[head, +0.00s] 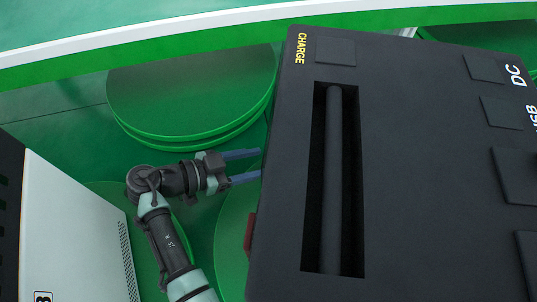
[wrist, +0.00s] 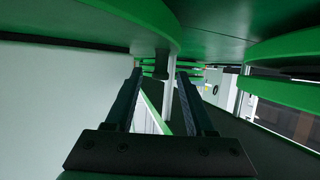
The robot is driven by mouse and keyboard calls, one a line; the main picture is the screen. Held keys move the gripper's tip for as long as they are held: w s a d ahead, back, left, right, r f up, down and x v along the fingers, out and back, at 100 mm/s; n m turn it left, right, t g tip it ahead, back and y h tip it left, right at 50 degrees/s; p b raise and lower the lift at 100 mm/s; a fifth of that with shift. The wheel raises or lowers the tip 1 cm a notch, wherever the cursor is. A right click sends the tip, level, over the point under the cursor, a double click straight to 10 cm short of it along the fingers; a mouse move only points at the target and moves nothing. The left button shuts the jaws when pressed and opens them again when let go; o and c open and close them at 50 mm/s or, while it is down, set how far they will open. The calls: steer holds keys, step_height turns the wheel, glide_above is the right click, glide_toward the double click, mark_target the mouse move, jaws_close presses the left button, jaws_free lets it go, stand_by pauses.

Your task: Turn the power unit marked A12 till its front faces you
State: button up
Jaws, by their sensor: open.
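A large black unit (head: 420,190) fills the right of the head view. It bears the words CHARGE, DC and USB and has a long recessed slot with a bar. No A12 mark shows on it, so I cannot tell whether it is the unit named. My gripper (head: 256,165) is open and empty, its fingers pointing right at the unit's left edge; I cannot tell whether they touch it. In the wrist view my gripper (wrist: 160,78) has its two fingers apart with nothing between them.
An empty green turntable (head: 190,90) lies behind my gripper. A white unit (head: 75,230) with a partly cut-off label stands at the lower left. A green rail with a white edge (head: 180,30) runs along the back. Green discs (wrist: 285,90) show in the wrist view.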

steer(key=shift+x, duration=1.8)
jaws_close()
steer(key=shift+w+f, duration=0.1)
